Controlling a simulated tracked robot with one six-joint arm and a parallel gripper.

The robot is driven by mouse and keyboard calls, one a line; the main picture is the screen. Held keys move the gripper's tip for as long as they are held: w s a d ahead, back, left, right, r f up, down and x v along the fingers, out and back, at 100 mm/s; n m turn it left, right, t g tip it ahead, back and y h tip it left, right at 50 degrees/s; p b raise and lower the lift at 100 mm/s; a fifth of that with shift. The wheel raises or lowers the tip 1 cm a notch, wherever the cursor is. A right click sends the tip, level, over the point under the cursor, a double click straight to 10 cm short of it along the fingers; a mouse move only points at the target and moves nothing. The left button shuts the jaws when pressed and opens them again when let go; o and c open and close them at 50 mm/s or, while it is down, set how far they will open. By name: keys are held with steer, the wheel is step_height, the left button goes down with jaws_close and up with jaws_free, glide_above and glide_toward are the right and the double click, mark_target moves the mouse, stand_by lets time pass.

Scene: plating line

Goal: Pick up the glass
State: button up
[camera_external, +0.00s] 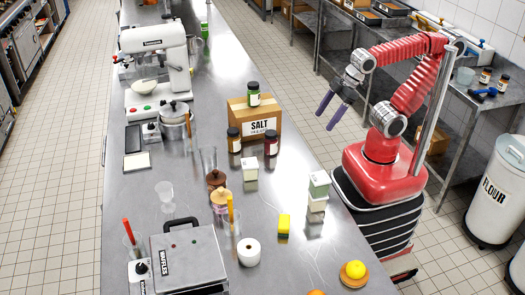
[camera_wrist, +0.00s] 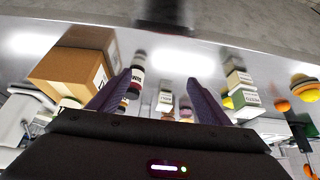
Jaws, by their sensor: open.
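Several clear glasses stand on the steel counter (camera_external: 285,215); I cannot tell which one is meant. A small empty glass (camera_external: 166,194) stands at the left of the counter, and a taller empty glass (camera_external: 208,158) stands behind the brown-lidded jars. Two more glasses hold utensils: one has a red-handled item (camera_external: 131,243), the other an orange-handled one (camera_external: 233,225). My gripper (camera_external: 324,121), with two purple fingers, is open and empty beside the counter's right edge, well apart from every glass. In the wrist view the open fingers (camera_wrist: 158,77) show, but no glass can be made out clearly.
The SALT box (camera_external: 262,121) with a green jar (camera_external: 253,94) on top stands mid-counter, two dark-lidded jars (camera_external: 234,140) in front.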

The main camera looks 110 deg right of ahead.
mark_target(215, 148)
steer(key=w+d+r+t, duration=0.15)
steer(key=w+t, duration=0.25)
steer(key=w, duration=2)
steer(key=w+d+f+t, duration=0.1)
steer(key=w+f+t, duration=0.1)
steer(key=w, duration=0.7)
steer(key=w+f+t, duration=0.2)
steer(key=w+f, duration=0.2)
steer(key=w, duration=0.6)
steer(key=shift+w+d+f, duration=0.15)
steer(key=shift+d+f, duration=0.1)
steer(key=shift+d, duration=0.15)
steer(key=shift+f, duration=1.75)
steer(key=shift+f, duration=0.1)
